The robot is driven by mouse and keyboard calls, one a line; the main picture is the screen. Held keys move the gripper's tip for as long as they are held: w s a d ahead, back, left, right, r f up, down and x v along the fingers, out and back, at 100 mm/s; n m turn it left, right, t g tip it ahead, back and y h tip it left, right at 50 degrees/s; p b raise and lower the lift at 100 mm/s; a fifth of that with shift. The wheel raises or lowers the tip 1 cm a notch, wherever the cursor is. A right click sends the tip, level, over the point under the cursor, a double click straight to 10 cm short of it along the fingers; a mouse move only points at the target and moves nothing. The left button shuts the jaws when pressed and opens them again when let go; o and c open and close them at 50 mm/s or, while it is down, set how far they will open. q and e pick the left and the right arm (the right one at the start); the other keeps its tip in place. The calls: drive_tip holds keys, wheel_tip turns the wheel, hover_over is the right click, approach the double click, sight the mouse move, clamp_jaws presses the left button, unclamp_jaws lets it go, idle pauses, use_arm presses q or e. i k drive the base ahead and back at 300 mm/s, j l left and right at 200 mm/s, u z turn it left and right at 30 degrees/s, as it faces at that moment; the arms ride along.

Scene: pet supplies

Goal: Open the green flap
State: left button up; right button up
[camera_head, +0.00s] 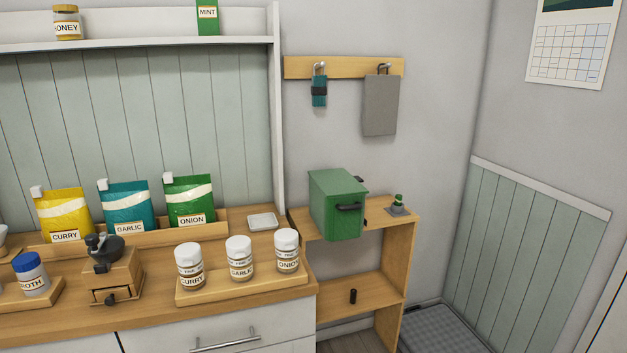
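A green box (335,212) stands on the top board of a small wooden shelf, right of the counter. The green panels look closed, with no gap visible; I cannot tell for certain which one is the flap. A small dark part shows at the box's back right top edge. The inside of the box is hidden. Neither of my grippers is in view.
A small green-topped item on a grey base (398,205) stands right of the box. The wooden shelf (395,265) holds a dark cylinder (353,296) below. Labelled jars (240,260) and a grinder (112,270) stand on the counter. A grey board (381,105) hangs above the box.

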sight(336, 182)
drive_tip(key=i+l+u, duration=0.15)
drive_tip(key=l+u, duration=0.3)
drive_tip(key=l, duration=0.45)
drive_tip(key=l+u, duration=0.45)
drive_tip(key=l, duration=1.5)
drive_tip(key=l+u, duration=0.1)
drive_tip(key=l, duration=0.9)
drive_tip(key=k, duration=0.05)
